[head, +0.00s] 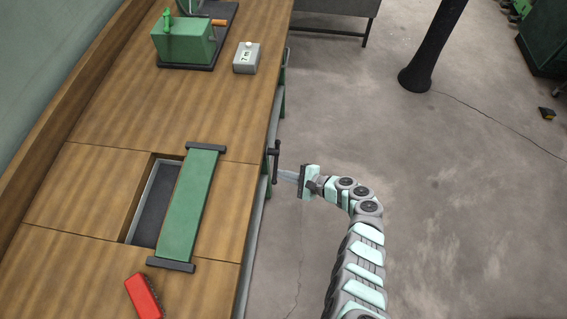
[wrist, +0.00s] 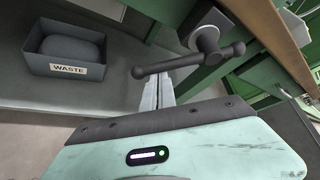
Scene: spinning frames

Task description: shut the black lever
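The black lever (head: 274,160) is a dark bar with rounded ends on the front side of the wooden bench. In the wrist view the lever (wrist: 190,63) lies slightly tilted across a round grey hub (wrist: 207,38), its right end higher. My gripper (head: 284,175) is beside the lever, on its floor side, pointing at the bench. In the wrist view the pale fingers of my gripper (wrist: 157,92) lie together, with nothing seen between them. Their tips reach the lever's lower edge left of the hub; I cannot tell whether they touch it.
A green plate (head: 188,205) with dark ends spans an opening in the bench top. A red brush-like block (head: 143,296) lies near it. A green machine (head: 183,42) and a grey box (head: 246,58) stand farther back. A WASTE bin (wrist: 68,50) sits below.

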